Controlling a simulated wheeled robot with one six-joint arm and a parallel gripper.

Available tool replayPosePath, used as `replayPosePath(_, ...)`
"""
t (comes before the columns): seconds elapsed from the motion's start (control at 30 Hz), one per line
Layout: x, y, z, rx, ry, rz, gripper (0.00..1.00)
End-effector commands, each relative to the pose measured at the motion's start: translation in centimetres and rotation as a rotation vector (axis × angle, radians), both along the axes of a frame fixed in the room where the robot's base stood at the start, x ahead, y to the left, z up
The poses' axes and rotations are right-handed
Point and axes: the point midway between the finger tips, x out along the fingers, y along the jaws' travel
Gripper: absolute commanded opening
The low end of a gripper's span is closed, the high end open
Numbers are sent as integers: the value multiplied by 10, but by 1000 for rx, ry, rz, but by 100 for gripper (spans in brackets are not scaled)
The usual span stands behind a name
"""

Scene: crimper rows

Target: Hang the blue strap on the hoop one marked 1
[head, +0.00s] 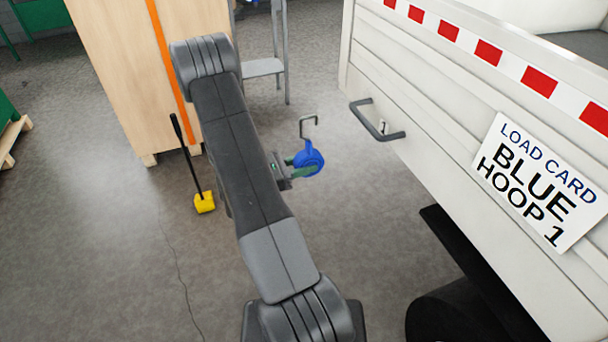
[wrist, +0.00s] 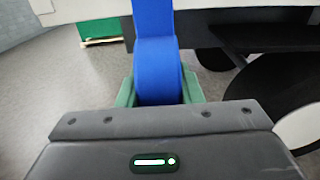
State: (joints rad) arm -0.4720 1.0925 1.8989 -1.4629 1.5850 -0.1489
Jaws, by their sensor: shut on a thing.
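My gripper (head: 303,166) is shut on the blue strap (head: 311,157), a rolled blue bundle with a grey metal hook (head: 308,124) standing up from its top. The blue strap (wrist: 157,68) also fills the middle of the wrist view between the green fingers. In the head view it is held in the air, left of the truck side and apart from it. A dark grey hoop (head: 377,122) sticks out from the white truck side, to the right of the hook. I cannot read a clear number at the hoop.
A load card (head: 535,180) on the white truck side reads "LOAD CARD BLUE HOOP 1". A wheel (head: 450,315) is below. A wooden crate (head: 120,60) with an orange strap stands at the back left. Open floor lies between.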

Motion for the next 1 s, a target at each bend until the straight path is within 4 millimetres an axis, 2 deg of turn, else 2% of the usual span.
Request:
replayPosePath(0.27, 0, -9, -1, -1, 0, -19, 1)
replayPosePath(1.0, 20, -64, 0, -1, -1, -17, 1)
